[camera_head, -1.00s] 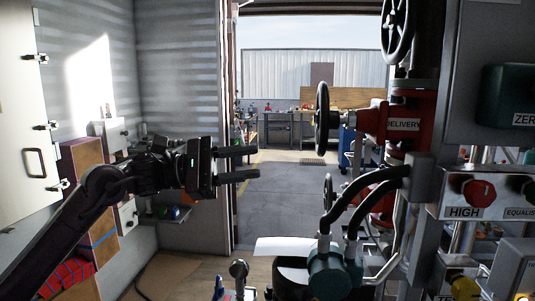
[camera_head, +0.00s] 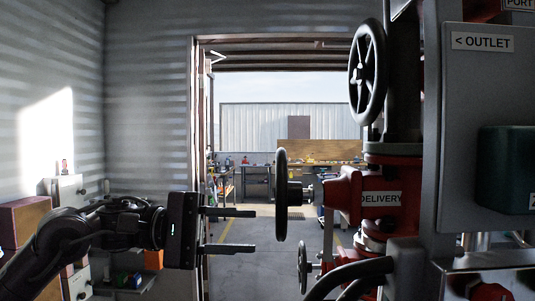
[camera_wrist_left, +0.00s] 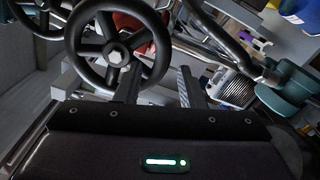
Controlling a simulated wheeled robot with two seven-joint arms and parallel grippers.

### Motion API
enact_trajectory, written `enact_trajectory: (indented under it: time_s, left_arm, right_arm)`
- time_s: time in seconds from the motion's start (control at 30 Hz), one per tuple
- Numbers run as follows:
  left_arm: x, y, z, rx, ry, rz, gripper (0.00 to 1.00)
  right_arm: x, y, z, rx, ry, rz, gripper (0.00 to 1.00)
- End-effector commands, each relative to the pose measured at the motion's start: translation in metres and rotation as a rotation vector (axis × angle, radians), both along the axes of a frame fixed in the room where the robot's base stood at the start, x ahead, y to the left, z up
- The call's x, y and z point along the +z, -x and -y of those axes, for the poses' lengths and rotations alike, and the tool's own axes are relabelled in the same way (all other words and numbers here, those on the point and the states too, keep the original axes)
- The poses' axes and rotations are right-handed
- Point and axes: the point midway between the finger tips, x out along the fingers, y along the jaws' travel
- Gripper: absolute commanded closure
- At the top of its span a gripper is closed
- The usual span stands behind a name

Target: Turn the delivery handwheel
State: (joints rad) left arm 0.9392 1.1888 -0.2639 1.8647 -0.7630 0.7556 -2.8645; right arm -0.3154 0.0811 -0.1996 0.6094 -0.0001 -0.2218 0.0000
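The delivery handwheel (camera_head: 281,195) is a black wheel seen nearly edge-on in the head view. Its stem runs right into a red valve body with a DELIVERY label (camera_head: 381,199). My left gripper (camera_head: 254,230) is open and empty. Its two fingers point right, one above the other, and their tips end just left of the wheel's lower half. In the left wrist view, a black spoked handwheel (camera_wrist_left: 113,56), apparently the same one, shows face-on beyond the open fingers (camera_wrist_left: 155,72). One finger overlaps its rim in the picture; contact cannot be told. My right gripper is out of view.
A larger black handwheel (camera_head: 367,72) stands above right, and a smaller one (camera_head: 302,267) sits below the delivery wheel. A grey panel with an OUTLET label (camera_head: 482,42) and black hoses (camera_head: 350,273) are at right. The doorway floor behind is open.

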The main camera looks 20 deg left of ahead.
Motion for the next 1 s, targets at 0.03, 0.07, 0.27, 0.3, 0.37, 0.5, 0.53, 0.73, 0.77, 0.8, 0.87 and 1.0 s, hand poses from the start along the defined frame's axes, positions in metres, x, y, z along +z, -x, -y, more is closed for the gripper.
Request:
enact_trajectory:
  time_s: [0.03, 0.07, 0.27, 0.3, 0.37, 0.5, 0.53, 0.73, 0.77, 0.8, 0.87, 1.0]
  left_arm:
    - [0.003, -0.001, 0.007, -0.004, 0.001, -0.001, 0.64]
    - [0.003, -0.002, 0.011, -0.004, 0.001, -0.001, 0.64]
    - [0.005, -0.009, 0.034, -0.003, 0.001, -0.002, 0.64]
    - [0.005, -0.010, 0.038, -0.003, 0.001, -0.003, 0.64]
    - [0.005, -0.012, 0.046, -0.003, 0.002, -0.003, 0.64]
    - [0.000, -0.014, 0.048, 0.000, 0.000, 0.000, 0.64]
    - [0.000, -0.014, 0.048, 0.000, 0.000, 0.001, 0.64]
    - [-0.001, -0.014, 0.050, 0.001, 0.000, -0.001, 0.64]
    - [0.000, -0.014, 0.050, 0.001, 0.000, -0.001, 0.64]
    - [0.000, -0.014, 0.050, 0.001, 0.000, -0.002, 0.64]
    - [0.000, -0.014, 0.050, 0.001, 0.000, -0.002, 0.64]
    - [0.000, -0.014, 0.050, 0.001, 0.000, -0.002, 0.78]
  right_arm:
    - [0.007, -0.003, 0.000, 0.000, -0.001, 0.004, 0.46]
    - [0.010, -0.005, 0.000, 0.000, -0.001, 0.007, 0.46]
    - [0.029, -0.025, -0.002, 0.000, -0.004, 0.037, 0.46]
    - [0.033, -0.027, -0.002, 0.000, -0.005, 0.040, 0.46]
    - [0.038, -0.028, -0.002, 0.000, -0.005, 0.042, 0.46]
    - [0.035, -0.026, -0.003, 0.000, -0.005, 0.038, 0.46]
    - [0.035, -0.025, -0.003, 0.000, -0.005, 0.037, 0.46]
    - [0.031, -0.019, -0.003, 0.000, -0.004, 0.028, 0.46]
    - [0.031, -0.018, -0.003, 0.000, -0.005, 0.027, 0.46]
    - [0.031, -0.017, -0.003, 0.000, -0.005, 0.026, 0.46]
    - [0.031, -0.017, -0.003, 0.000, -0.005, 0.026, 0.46]
    - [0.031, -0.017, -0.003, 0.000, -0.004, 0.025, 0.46]
